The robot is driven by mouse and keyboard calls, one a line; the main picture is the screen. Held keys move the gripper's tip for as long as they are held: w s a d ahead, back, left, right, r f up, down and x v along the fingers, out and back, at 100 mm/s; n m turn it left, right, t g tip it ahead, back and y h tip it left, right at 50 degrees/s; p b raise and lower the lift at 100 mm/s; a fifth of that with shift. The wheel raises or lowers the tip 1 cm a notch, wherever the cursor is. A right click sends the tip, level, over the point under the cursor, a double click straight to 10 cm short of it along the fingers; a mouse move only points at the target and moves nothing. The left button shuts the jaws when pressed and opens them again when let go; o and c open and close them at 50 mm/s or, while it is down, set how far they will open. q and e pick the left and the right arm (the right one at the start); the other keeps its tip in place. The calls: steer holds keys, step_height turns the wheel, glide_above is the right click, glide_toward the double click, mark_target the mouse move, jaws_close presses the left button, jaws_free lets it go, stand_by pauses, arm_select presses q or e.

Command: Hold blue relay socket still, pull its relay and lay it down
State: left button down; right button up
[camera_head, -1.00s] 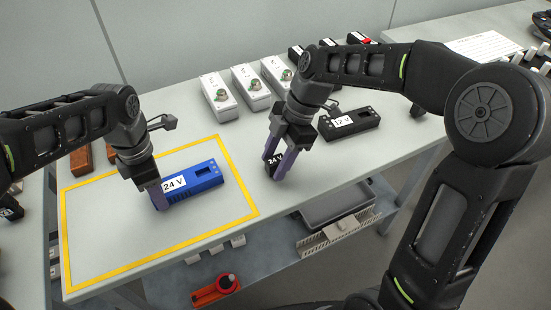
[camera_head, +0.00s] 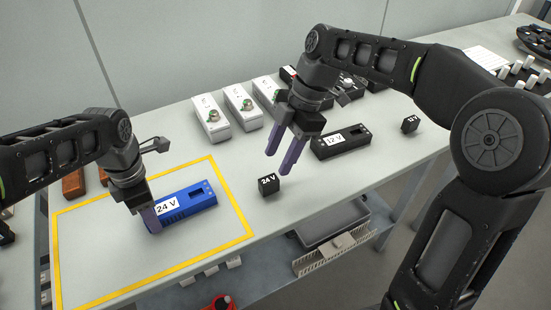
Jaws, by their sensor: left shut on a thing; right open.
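The blue relay socket (camera_head: 187,208), labelled 24 V, lies inside the yellow outline on the table, its square slot empty. My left gripper (camera_head: 150,220) is shut on the socket's left end. The relay (camera_head: 268,185), a small black block labelled 24 V, rests on the table to the right of the yellow outline. My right gripper (camera_head: 277,165) is open and empty, above and behind the relay and apart from it.
A black 12 V socket (camera_head: 341,143) stands right of my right gripper, with a small black 12 V relay (camera_head: 410,124) further right. White boxes (camera_head: 212,118) line the back. The yellow outline (camera_head: 235,200) has free table in front. A grey bin (camera_head: 330,226) sits below the table edge.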

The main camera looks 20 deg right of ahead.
stand_by(0.4)
arm_select(q)
steer(key=c, duration=0.6)
jaws_free()
steer(key=shift+o, duration=0.2)
step_height(320, 180, up, 12)
steer(key=shift+s, duration=0.1)
